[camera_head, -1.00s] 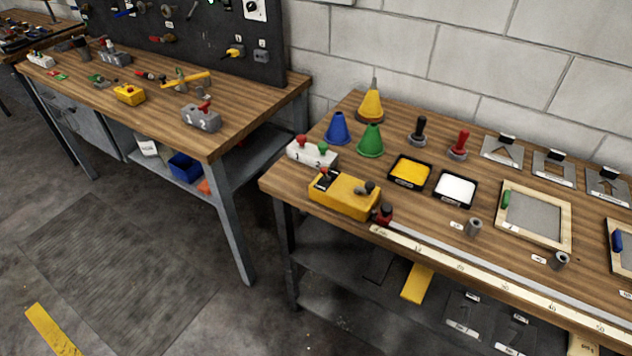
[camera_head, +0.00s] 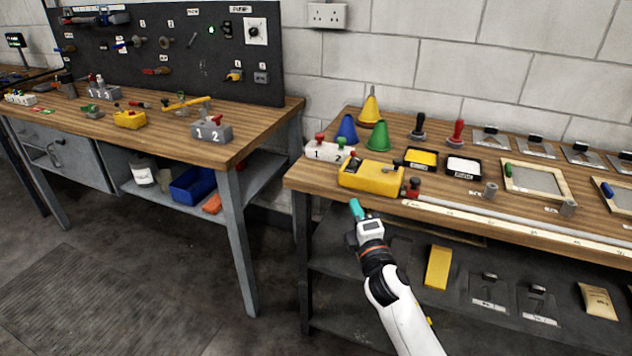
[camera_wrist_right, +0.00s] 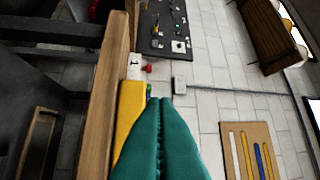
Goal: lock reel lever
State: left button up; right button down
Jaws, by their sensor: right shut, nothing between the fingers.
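A yellow reel box (camera_head: 372,178) sits at the front left of the right workbench. A small dark and red lever shows at its left top, and a dark knob (camera_head: 393,166) at its right top. A red and black piece (camera_head: 413,187) is at its right end, by the white measuring strip. My right gripper (camera_head: 357,209) has teal fingers, shut and empty, in front of and slightly below the box, apart from it in the head view. In the right wrist view the shut fingers (camera_wrist_right: 162,125) point along the yellow box (camera_wrist_right: 129,107). My left gripper is out of view.
A white block marked 1 and 2 (camera_head: 328,151) stands behind the box's left end. Blue (camera_head: 347,129) and green (camera_head: 379,136) cones stand behind. The bench edge (camera_head: 330,190) lies close to my right gripper. A gap separates the two benches.

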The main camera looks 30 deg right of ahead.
aim_at(352, 165)
jog(key=shift+s+d+r+p+x, duration=0.15)
jog(key=shift+d+r+p+x, duration=0.2)
jog(key=shift+x, duration=1.8)
jog(key=shift+s+d+r+p+x, duration=0.2)
jog(key=shift+d+p+x, duration=0.25)
jog(key=shift+x, duration=1.75)
jog(key=shift+s+d+r+p+x, duration=0.2)
jog(key=shift+d+x, duration=0.3)
jog(key=shift+x, duration=1.65)
jog(key=shift+w, duration=0.1)
